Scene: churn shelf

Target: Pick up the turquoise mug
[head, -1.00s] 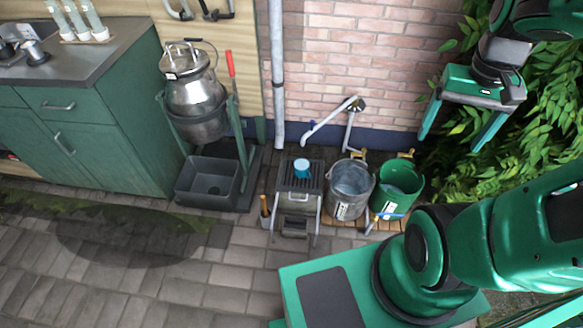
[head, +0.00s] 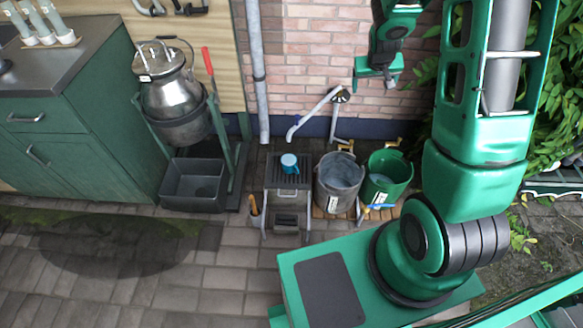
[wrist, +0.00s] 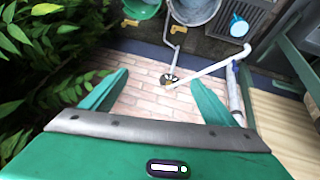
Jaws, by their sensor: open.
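The turquoise mug (head: 289,162) stands on the dark slatted top of a small grey stand (head: 287,183) in the head view. In the wrist view the mug (wrist: 238,26) shows near the top right, on the slatted top (wrist: 250,14). My gripper (head: 378,84) is raised in front of the brick wall, above and to the right of the mug, well apart from it. In the wrist view my gripper (wrist: 155,95) has its fingers spread wide with nothing between them.
A grey bucket (head: 339,183) and a green bucket (head: 387,177) stand right of the stand. A white pipe (head: 315,113) juts from the wall above it. A metal churn (head: 170,96) and a grey basin (head: 195,183) are to the left.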

